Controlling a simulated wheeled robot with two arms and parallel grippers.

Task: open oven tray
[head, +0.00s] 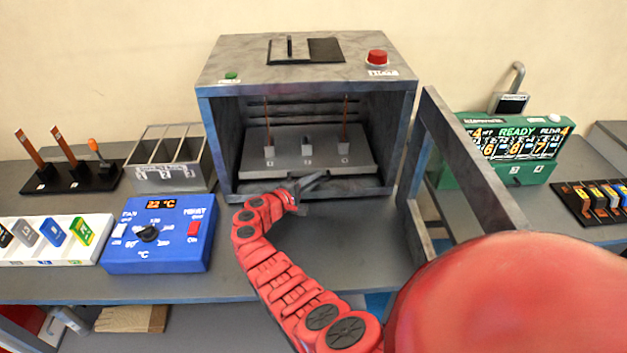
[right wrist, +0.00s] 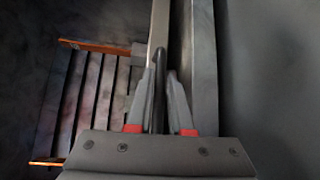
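The grey oven (head: 205,120) stands open-fronted at the back of the table. Its grey tray (head: 350,172) sits inside, with small holders on top and two upright copper strips. My right gripper (head: 318,181) is at the tray's front edge, reached by the red arm from below. In the right wrist view my right gripper (right wrist: 163,85) has one finger on each side of a dark bar (right wrist: 158,95). Whether the fingers press on the bar is unclear. My left gripper is out of view.
The oven door (head: 470,165) stands swung open on the right. A blue temperature controller (head: 160,262) showing 22 °C, a rack (head: 170,178) and a black strip stand (head: 70,178) are on the left. A green READY box (head: 520,172) is at right.

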